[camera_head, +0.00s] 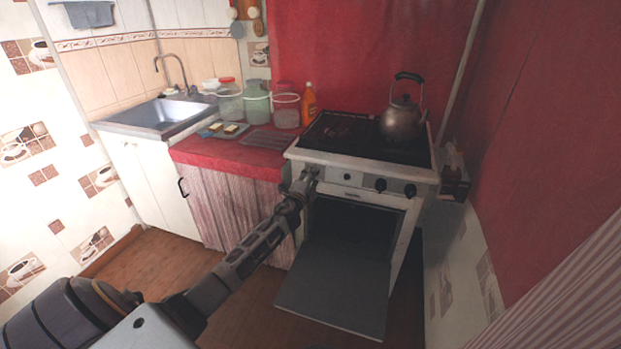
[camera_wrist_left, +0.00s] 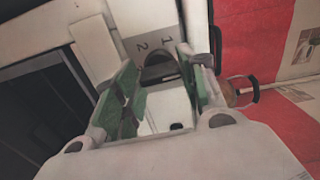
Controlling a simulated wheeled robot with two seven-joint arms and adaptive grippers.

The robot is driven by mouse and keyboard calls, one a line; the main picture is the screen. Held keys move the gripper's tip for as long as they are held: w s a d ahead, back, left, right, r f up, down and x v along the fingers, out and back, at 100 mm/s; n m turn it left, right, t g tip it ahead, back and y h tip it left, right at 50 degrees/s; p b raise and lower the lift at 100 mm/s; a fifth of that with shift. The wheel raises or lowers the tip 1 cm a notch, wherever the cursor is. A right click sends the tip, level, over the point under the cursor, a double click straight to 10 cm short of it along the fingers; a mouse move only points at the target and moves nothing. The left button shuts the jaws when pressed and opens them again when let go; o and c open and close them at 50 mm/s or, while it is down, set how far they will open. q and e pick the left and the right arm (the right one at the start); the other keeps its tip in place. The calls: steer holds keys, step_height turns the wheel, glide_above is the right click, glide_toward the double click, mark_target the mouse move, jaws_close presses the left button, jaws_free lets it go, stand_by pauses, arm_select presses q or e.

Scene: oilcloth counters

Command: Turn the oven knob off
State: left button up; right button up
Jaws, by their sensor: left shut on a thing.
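The oven (camera_head: 352,205) is a white stove with its door (camera_head: 335,285) hanging open. Its front control panel (camera_head: 350,176) carries dark knobs, two of them clear to the right (camera_head: 381,185). My left gripper (camera_head: 308,178) reaches the left end of this panel and hides what is there. In the left wrist view its green-padded fingers are closed around a dark rounded knob (camera_wrist_left: 158,70), beside the printed numbers 1 and 2. The knob's exact angle is hard to tell. My right gripper is not in view.
A kettle (camera_head: 402,120) stands on the black cooktop (camera_head: 345,133). Left of the stove, a red counter (camera_head: 205,153) holds jars (camera_head: 257,103), an orange bottle (camera_head: 309,104) and a small tray of food. A sink (camera_head: 165,115) is further left. The open door takes up floor room in front.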

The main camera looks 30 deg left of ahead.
arm_select(q)
steer(key=shift+m, duration=0.3)
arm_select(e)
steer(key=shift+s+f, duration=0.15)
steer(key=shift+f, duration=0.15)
arm_select(q)
steer(key=shift+f, duration=0.1)
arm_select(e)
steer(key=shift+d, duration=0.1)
arm_select(q)
steer(key=o, duration=1)
steer(key=shift+s, duration=0.1)
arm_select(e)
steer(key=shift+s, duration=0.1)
arm_select(q)
steer(key=v, duration=1.2)
steer(key=shift+d, duration=0.1)
stand_by(0.4)
